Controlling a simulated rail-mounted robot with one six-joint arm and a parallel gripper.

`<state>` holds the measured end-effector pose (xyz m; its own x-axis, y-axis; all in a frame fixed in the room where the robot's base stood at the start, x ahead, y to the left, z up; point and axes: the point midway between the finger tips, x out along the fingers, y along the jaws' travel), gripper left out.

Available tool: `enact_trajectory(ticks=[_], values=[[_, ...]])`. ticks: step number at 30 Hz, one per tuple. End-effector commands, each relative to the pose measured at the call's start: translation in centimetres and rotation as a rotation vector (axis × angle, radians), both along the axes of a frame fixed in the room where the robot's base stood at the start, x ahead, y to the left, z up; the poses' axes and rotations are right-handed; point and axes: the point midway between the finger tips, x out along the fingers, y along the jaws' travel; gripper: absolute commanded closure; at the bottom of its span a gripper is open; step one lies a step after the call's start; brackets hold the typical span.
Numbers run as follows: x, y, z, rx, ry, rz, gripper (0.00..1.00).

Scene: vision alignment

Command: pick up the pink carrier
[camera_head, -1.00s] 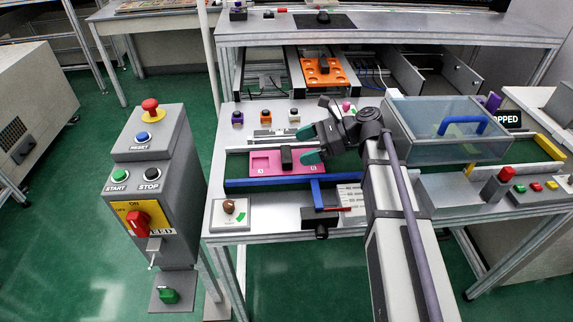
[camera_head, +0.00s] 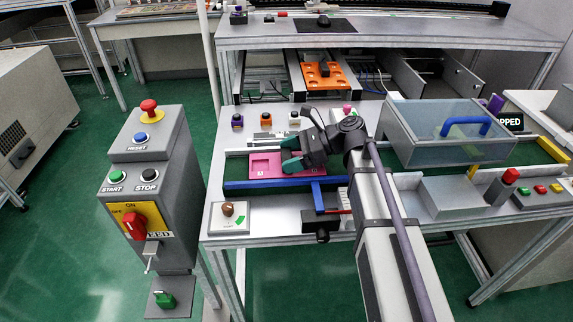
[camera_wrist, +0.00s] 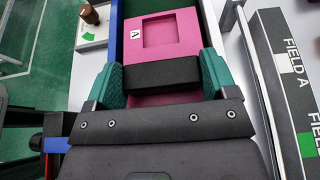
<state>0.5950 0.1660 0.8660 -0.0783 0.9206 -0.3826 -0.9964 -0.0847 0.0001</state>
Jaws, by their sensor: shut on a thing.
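The pink carrier (camera_head: 264,162) is a flat plate with a square recess and a label A, lying within the blue-edged fixture on the table. It also shows in the wrist view (camera_wrist: 185,30). A black block (camera_wrist: 161,74) sits across its middle, between the green pads of my gripper (camera_wrist: 162,78). My gripper (camera_head: 291,158) is over the carrier's right part in the head view, shut on the black block, which looks like the carrier's handle. I cannot tell whether the carrier is lifted.
A blue bar (camera_head: 262,184) runs along the fixture's front. A clear box with a blue handle (camera_head: 465,127) stands to the right. A white pad with a brown knob (camera_head: 228,209) is at front left. Several small coloured parts (camera_head: 266,119) stand behind the carrier.

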Motion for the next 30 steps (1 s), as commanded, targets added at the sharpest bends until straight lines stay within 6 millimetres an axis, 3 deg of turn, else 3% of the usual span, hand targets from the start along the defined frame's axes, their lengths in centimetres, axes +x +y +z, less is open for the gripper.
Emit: enact_trajectory(ticks=[8, 18, 21, 30], values=[[0.0, 0.0, 0.8, 0.0, 0.0, 0.0, 0.55], [0.0, 0.0, 8.5, 0.0, 0.0, 0.0, 0.55], [0.0, 0.0, 10.0, 0.0, 0.0, 0.0, 0.55], [0.0, 0.0, 10.0, 0.0, 0.0, 0.0, 0.55]])
